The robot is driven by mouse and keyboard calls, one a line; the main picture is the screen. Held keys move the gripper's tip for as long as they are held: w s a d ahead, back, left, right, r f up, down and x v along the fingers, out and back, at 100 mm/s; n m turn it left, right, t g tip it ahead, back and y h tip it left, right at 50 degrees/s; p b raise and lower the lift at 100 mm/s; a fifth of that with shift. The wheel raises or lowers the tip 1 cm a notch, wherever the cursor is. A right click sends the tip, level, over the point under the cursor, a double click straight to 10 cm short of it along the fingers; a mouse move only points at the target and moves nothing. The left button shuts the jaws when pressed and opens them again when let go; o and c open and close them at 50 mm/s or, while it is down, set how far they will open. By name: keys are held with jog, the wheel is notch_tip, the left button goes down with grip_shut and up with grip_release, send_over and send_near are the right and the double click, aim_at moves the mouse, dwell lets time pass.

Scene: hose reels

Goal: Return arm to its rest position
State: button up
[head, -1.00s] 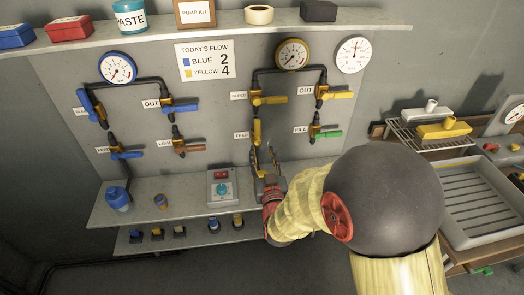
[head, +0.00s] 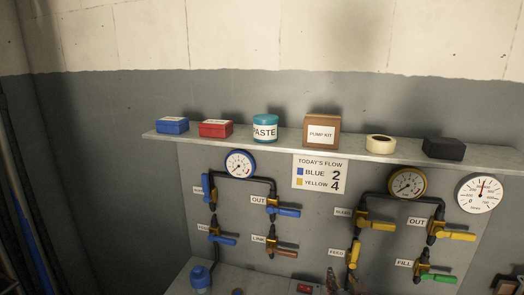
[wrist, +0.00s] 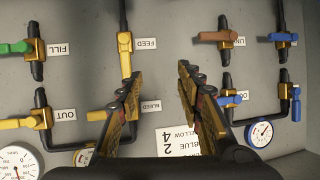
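My gripper (wrist: 160,72) shows in the wrist view with its two dark fingers spread apart and nothing between them. It faces the valve panel, which appears upside down there. In the head view only what look like the fingertips (head: 344,284) show at the bottom edge, just below the yellow feed valve (head: 354,254). That valve's handle is in line with its pipe. It also shows in the wrist view (wrist: 125,48), beyond the fingers. Whether a finger touches anything on the panel I cannot tell. The rest of my arm is out of the head view.
An upper shelf (head: 200,139) carries boxes, a paste jar (head: 265,129) and a tape roll (head: 381,144). Below it are the blue gauge (head: 240,164), yellow gauge (head: 408,183), white gauge (head: 480,193) and flow sign (head: 320,174). A blue bottle (head: 200,279) stands at lower left.

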jog(key=s+a+r+g, duration=0.1)
jog(key=s+r+g, duration=0.1)
jog(key=s, duration=1)
jog(key=s+a+r+n+g+y+p, duration=0.1)
jog(key=s+g, duration=0.4)
jog(key=s, duration=0.7)
notch_tip(320, 180, up, 3)
jog(key=shift+s+a+f+n, duration=0.15)
jog(key=shift+s+a+n, duration=0.15)
jog(key=shift+a, duration=0.2)
jog(key=shift+w, duration=0.1)
